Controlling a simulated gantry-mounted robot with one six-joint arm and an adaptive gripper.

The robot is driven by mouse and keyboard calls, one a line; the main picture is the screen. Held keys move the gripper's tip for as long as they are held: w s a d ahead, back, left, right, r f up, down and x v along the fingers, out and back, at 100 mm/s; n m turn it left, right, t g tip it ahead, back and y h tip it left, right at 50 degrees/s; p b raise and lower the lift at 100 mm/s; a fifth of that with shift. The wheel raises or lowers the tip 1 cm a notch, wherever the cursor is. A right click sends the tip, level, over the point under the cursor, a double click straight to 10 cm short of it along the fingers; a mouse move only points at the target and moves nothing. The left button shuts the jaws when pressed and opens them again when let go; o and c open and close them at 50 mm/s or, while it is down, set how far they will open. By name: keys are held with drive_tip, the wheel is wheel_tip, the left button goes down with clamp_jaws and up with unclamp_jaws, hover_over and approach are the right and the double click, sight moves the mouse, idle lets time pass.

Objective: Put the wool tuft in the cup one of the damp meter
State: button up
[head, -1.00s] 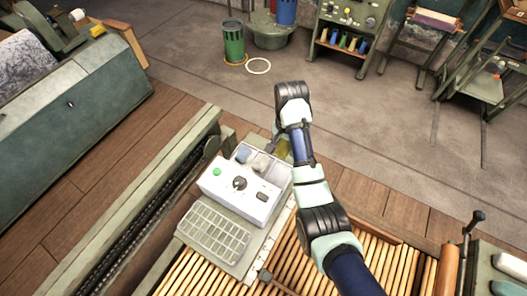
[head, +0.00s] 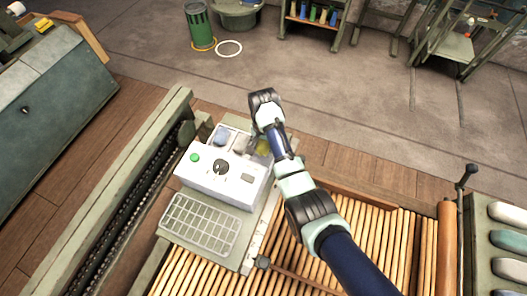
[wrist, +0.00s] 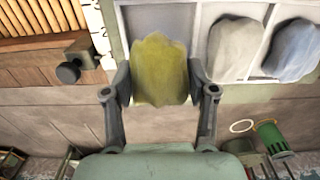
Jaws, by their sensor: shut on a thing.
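The damp meter (head: 222,183) is a white box with a green button and a dark dial. Its row of open cups is along the back edge. A yellow-green wool tuft (wrist: 160,70) is between the two fingers of my gripper (wrist: 160,88), which is shut on it. The tuft overlaps the end cup, leftmost in the wrist view and rightmost in the head view; how deep it sits I cannot tell. A grey tuft (wrist: 235,48) is in the middle cup and a blue tuft (wrist: 293,50) in the other end cup. In the head view my arm partly hides the yellow tuft (head: 263,146).
A wire grid tray (head: 200,225) lies in front of the meter. Wooden slats (head: 385,240) run to the right. A green rail (head: 110,190) with a dark chain lies left. A green bin (head: 200,27) stands on the floor behind.

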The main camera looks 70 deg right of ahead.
sight(264, 150)
drive_tip(key=shift+f+b, duration=0.95)
drive_tip(key=shift+f, duration=1.1)
drive_tip(key=shift+f, duration=0.2)
drive_tip(key=o, duration=1)
drive_tip(key=shift+c, duration=0.2)
wheel_tip(264, 150, up, 12)
drive_tip(key=p, duration=0.5)
drive_tip(key=shift+r+p, duration=0.25)
drive_tip(key=shift+p, duration=0.05)
